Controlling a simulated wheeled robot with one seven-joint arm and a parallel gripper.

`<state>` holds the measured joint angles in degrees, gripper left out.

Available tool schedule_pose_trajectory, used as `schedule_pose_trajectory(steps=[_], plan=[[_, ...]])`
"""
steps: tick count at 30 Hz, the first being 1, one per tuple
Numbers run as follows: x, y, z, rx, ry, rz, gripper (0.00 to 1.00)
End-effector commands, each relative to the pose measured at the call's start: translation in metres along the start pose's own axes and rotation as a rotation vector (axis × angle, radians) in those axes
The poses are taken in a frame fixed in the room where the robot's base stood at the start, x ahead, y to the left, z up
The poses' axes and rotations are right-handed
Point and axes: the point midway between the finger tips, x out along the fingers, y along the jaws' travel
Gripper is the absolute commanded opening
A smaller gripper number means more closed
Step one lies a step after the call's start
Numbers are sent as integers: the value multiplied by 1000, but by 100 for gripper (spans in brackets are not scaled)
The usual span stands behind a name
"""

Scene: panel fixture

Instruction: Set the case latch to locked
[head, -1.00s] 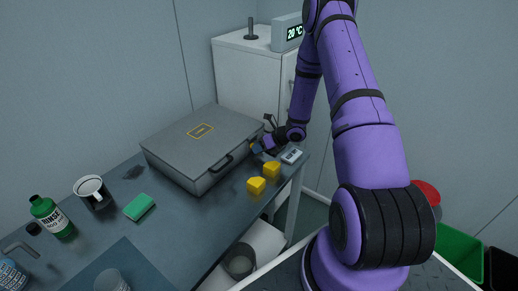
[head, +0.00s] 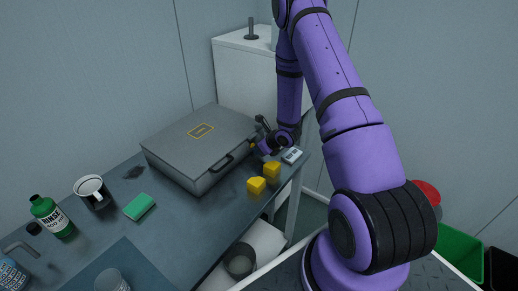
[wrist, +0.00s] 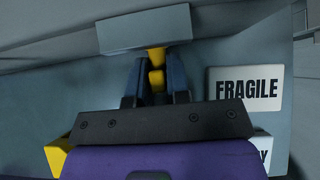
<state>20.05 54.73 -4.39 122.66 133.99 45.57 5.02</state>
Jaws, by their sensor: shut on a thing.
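The grey case (head: 205,138) lies closed on the dark table, with a black handle (head: 222,162) on its front. My gripper (head: 256,147) is at the case's right end. In the wrist view my gripper (wrist: 156,85) has its two dark blue fingers close together, shut on the yellow latch (wrist: 156,76). The latch comes out from under a grey block (wrist: 145,30). Part of the latch is hidden between the fingers, and I cannot tell its locked or unlocked position.
Yellow blocks (head: 256,186) and a small white box (head: 292,156) are near the gripper. A FRAGILE label (wrist: 245,88) lies right of the fingers. A green sponge (head: 139,207), mug (head: 92,192) and green bottle (head: 52,216) stand left. A white cabinet (head: 243,80) is behind.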

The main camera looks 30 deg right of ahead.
Motion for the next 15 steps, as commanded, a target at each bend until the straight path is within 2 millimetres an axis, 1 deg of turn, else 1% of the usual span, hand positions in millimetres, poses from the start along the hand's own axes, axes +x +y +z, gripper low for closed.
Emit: schedule_pose_trajectory(steps=[9, 10, 12, 15], plan=[[0, -1, 0, 0, 0, -2, 0], [0, -1, 0, 0, 0, -2, 24], [0, -1, 0, 0, 0, -2, 38], [0, -1, 0, 0, 0, -1, 38]])
